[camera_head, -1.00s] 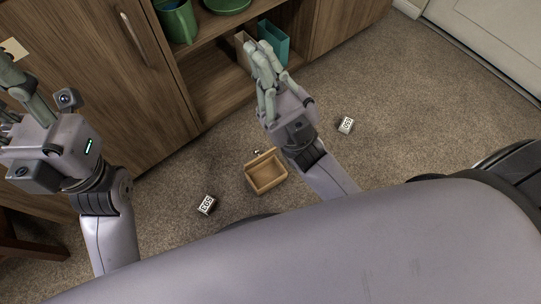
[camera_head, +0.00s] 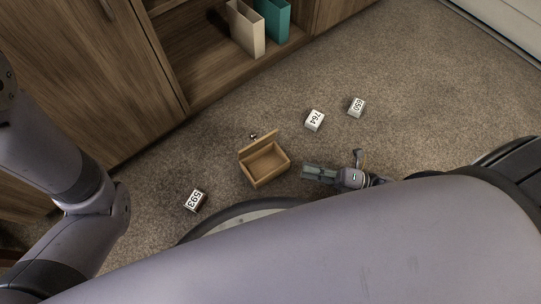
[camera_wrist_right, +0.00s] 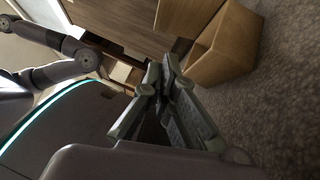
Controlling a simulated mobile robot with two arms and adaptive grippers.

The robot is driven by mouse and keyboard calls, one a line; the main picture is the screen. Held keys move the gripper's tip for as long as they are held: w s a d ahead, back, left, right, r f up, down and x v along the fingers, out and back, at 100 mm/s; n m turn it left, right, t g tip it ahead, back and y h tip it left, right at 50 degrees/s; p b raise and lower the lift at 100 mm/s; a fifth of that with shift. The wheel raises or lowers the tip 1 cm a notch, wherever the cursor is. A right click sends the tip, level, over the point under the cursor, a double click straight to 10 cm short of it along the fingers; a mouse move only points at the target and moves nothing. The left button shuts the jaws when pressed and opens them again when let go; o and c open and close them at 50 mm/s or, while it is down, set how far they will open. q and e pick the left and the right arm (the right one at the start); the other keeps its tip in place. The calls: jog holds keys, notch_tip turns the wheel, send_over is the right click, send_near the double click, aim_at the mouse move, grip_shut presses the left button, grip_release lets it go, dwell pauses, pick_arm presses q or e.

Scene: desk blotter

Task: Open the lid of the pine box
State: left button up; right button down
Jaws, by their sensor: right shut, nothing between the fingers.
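The pine box (camera_head: 273,177) sits on the carpet in the middle of the head view. Its lid (camera_head: 257,145) stands raised along the far edge, and the inside of the box shows. A small metal knob or clasp (camera_head: 253,135) shows at the lid's edge. My right gripper (camera_head: 307,172) is low, just right of the box, with its fingers shut and empty. In the right wrist view the fingers (camera_wrist_right: 164,62) are together, and the box (camera_wrist_right: 225,45) is close beside them on the right. My left arm shows at the left, but its gripper is out of view.
Number blocks lie on the carpet: 593 (camera_head: 195,200) to the box's left, 764 (camera_head: 314,120) and 650 (camera_head: 356,107) to its right. A wooden cabinet (camera_head: 90,80) with a beige binder (camera_head: 245,30) and a teal binder (camera_head: 274,20) stands behind. Carpet between is clear.

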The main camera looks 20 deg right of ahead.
jog(key=shift+s+d+f, duration=0.1)
jog(key=shift+f, duration=0.2)
jog(key=shift+a+r, duration=0.1)
jog(key=shift+a, duration=0.2)
jog(key=b, duration=0.1)
send_near(251, 148)
jog(key=s+a+f, duration=0.1)
jog(key=s+a, duration=0.1)
jog(key=w, duration=0.1)
jog(key=w+a+b, duration=0.1)
jog(key=w, duration=0.1)
jog(key=w+r+b, duration=0.1)
jog(key=shift+w+a, duration=0.2)
jog(key=shift+a, duration=0.15)
